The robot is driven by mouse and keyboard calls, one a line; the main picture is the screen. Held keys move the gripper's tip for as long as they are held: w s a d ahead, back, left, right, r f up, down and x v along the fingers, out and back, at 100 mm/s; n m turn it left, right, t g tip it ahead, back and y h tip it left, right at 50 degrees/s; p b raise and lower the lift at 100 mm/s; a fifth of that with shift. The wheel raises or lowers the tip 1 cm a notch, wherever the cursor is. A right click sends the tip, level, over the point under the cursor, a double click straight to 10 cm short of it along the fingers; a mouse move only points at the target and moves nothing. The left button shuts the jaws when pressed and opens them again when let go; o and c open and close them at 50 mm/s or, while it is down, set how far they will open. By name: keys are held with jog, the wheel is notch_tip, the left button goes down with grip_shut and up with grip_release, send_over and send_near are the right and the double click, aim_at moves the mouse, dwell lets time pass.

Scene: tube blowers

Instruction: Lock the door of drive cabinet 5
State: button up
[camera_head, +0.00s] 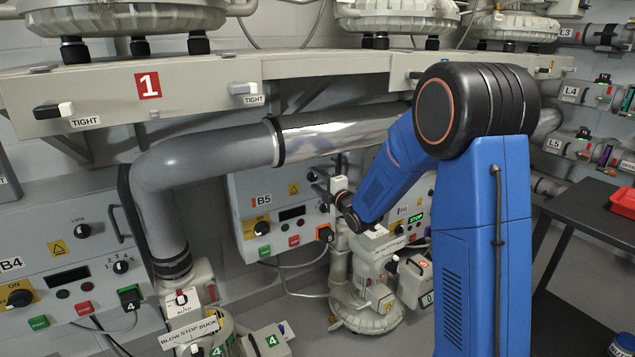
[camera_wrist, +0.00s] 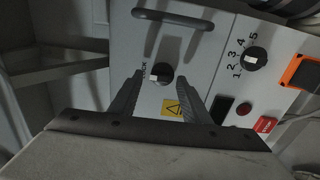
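Drive cabinet B5 (camera_head: 262,190) is a pale grey box on the wall in the middle of the head view. Its door front (camera_wrist: 222,50) fills much of the wrist view, with a dark bar handle (camera_wrist: 172,20) and a black lock knob (camera_wrist: 161,73). The LOCK label (camera_wrist: 144,71) is beside the knob, partly hidden by a finger. My gripper (camera_wrist: 171,84) is open, its two fingers on either side of the knob in that view. I cannot tell whether they touch it. In the head view my gripper (camera_head: 321,190) is at the right part of B5, partly hidden.
On the door are a five-position selector (camera_wrist: 254,56), a warning sign (camera_wrist: 173,107), a red button (camera_wrist: 266,125) and an orange connector (camera_wrist: 300,73). A thick grey pipe (camera_head: 215,160) crosses in front above B5. Cabinet B4 (camera_head: 60,260) is at left, a dark table (camera_head: 590,215) at right.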

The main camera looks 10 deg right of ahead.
jog(key=v, duration=1.7)
jog(key=shift+s, duration=0.2)
jog(key=s+d+r+m+g+h, duration=0.1)
jog(key=s+d+m+g+h, duration=0.2)
jog(key=s+m, duration=0.35)
jog(key=s+d+m+g+h, duration=0.2)
jog(key=s+m+g+h, duration=0.1)
jog(key=s+m, duration=0.35)
jog(key=s+a+m+g, duration=0.1)
jog(key=s+m+g, duration=0.2)
jog(key=s, duration=1)
jog(key=s+a+f+m+g, duration=0.1)
jog(key=s+m+g, duration=0.2)
jog(key=s, duration=1)
jog(key=m, duration=0.2)
jog(key=shift+a+f+m, duration=0.3)
jog(key=shift+a+m, duration=0.1)
